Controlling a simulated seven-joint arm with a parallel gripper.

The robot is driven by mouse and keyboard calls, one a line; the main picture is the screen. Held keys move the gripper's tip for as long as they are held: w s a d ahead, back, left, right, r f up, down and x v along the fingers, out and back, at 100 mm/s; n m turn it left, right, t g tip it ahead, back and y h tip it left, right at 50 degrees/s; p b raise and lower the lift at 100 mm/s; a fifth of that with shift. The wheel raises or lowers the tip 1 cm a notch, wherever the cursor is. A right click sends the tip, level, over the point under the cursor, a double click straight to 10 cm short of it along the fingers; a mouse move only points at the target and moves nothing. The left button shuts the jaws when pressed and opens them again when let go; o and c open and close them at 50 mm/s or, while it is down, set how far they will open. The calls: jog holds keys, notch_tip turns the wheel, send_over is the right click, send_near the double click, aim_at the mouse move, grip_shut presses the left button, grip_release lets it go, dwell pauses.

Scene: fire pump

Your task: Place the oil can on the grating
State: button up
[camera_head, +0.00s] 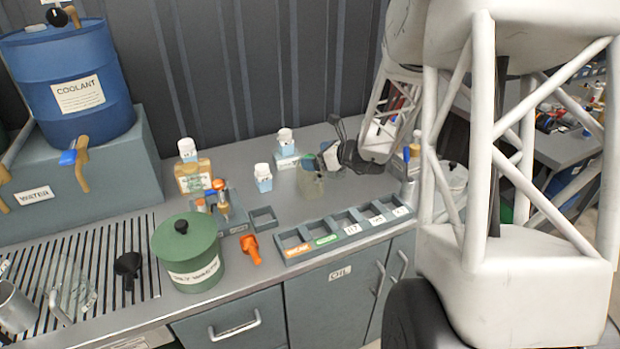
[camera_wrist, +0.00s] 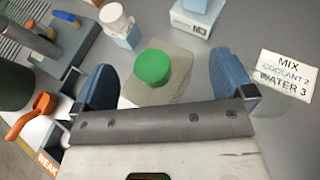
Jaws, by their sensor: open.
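A squat translucent can with a green cap (camera_wrist: 152,66) stands upright on the counter; it shows in the head view (camera_head: 311,184) partly behind my gripper. I read no label on it, so I cannot be sure that it is the oil can. My gripper (camera_wrist: 165,78) is open, with one blue finger on each side of this can; I cannot tell whether either finger touches it. In the head view my gripper (camera_head: 332,158) is at the back middle of the counter. The slotted grating (camera_head: 143,285) is at the far left, with a black funnel (camera_head: 128,265) and clear jug (camera_head: 72,290) on it.
An amber jug (camera_head: 193,177) and small white-topped containers stand behind. A mixing sign (camera_wrist: 285,76) is right of the fingers.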

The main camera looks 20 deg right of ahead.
jog(key=shift+x, duration=1.25)
jog(key=shift+s+f, duration=0.1)
jog(key=c, duration=1.2)
jog(key=shift+r, duration=0.4)
grip_shut()
notch_tip(320, 180, up, 9)
jog(key=shift+r, duration=0.25)
